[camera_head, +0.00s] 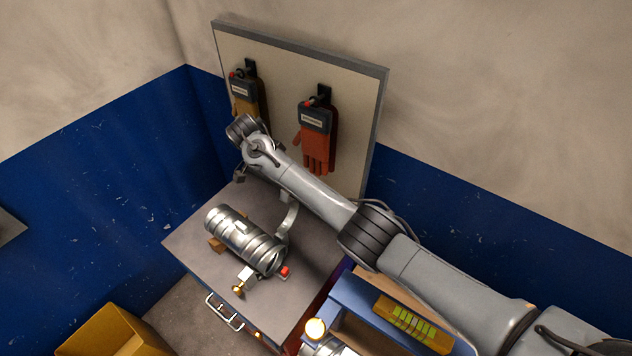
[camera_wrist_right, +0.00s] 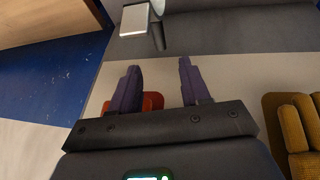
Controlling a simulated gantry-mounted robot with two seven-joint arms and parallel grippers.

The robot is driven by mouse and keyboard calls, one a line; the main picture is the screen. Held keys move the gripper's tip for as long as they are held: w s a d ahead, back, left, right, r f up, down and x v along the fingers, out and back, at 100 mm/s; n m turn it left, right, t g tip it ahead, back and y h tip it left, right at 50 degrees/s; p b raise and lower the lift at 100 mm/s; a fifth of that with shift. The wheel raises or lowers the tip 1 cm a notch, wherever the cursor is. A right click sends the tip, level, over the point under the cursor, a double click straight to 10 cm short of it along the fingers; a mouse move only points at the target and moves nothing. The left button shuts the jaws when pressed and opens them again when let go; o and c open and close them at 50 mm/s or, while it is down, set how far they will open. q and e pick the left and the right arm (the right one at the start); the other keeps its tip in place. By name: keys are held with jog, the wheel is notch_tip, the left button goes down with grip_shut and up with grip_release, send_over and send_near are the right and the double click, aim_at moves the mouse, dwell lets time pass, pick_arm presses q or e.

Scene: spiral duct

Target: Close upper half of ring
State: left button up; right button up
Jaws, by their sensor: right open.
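A silver ribbed duct (camera_head: 232,230) lies on brown supports on the grey table in the head view. At its near right end a curved metal band, the upper half of the ring (camera_head: 291,216), stands swung up and open. A red piece (camera_head: 285,271) and a brass knob (camera_head: 238,291) sit by that end. My right arm reaches over the table from the right, its wrist beyond the duct near the glove board. In the right wrist view, my right gripper (camera_wrist_right: 157,88) has its dark fingers apart with nothing between them. My left gripper is not in view.
A board with brown gloves (camera_head: 245,93) and red gloves (camera_head: 316,135) stands behind the table. A blue shelf (camera_head: 350,297) with a yellow box (camera_head: 412,324) is at the right. A yellow bin (camera_head: 110,335) stands at lower left. The table (camera_head: 187,238) has bare room around the duct.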

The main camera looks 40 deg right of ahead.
jog(key=x, duration=1)
jog(key=shift+d+f, duration=0.15)
jog(key=shift+f, duration=0.2)
jog(key=shift+c, duration=0.3)
grip_shut()
